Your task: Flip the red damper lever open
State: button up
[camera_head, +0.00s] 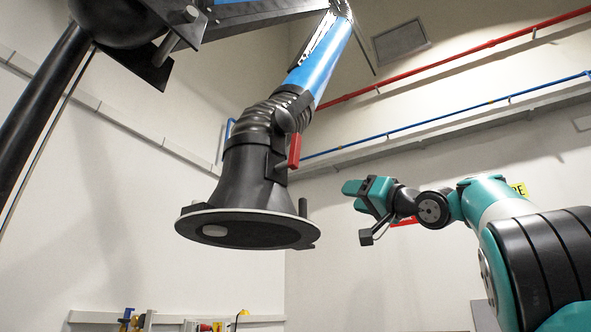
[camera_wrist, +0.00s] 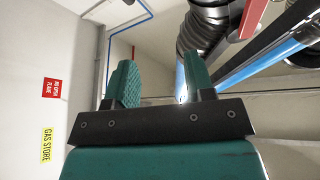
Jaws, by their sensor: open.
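The red damper lever (camera_head: 294,150) stands nearly upright on the right side of the black extraction hood's neck (camera_head: 255,170) in the head view. It also shows at the top right of the wrist view (camera_wrist: 254,17), partly cut off by the frame edge. My gripper (camera_head: 350,187) is to the right of the lever and a little lower, with a clear gap between them. In the wrist view my gripper (camera_wrist: 161,75) has its two teal fingers apart and nothing between them. The lever lies outside the fingers, beyond the right one.
The hood's wide round rim (camera_head: 190,214) flares out below the lever, with a short dark post (camera_head: 303,208) on its right edge. A ribbed black hose (camera_head: 268,120) and blue tube (camera_head: 325,65) rise above. Open air separates my gripper from the hood.

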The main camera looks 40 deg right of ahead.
jog(key=s+a+r+n+y, duration=0.2)
jog(key=s+r, duration=0.2)
jog(key=s, duration=0.1)
jog(key=n+g+y+p, duration=0.1)
jog(key=n+y+p, duration=0.1)
jog(key=n+y, duration=0.1)
send_near(299, 143)
jog(key=p+x, duration=0.8)
jog(key=x, duration=0.2)
jog(key=shift+f, duration=0.1)
jog(key=shift+w+a+p, duration=0.15)
jog(key=shift+w+p, duration=0.25)
jog(key=shift+w, duration=0.15)
grip_shut()
